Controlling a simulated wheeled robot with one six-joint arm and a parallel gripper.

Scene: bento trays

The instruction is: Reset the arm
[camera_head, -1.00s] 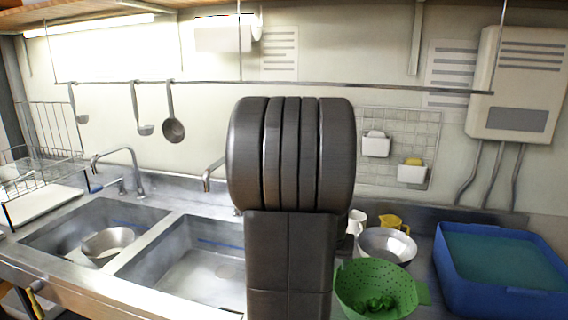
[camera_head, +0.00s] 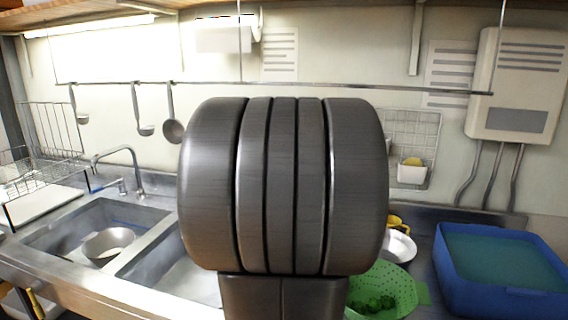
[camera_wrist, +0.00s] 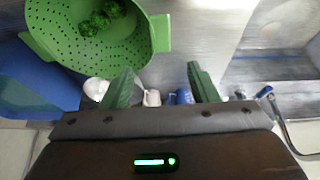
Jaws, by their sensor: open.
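My gripper (camera_wrist: 160,92) shows in the wrist view with its two green fingers apart and nothing between them. In the head view my own dark arm fills the middle and hides the gripper. In the wrist view a green colander (camera_wrist: 130,52) with green broccoli-like pieces (camera_wrist: 103,20) in it lies beyond the fingers at upper left, apart from them. The colander also shows in the head view (camera_head: 402,285), at lower right beside my arm and partly hidden by it.
A blue tub (camera_head: 502,300) stands at the right of the counter. A metal bowl (camera_head: 399,247) and a yellow item (camera_head: 397,222) sit behind the colander. Sinks at left hold a bowl (camera_head: 108,243). Ladles (camera_head: 146,130) hang from a rail (camera_head: 300,86) on the back wall.

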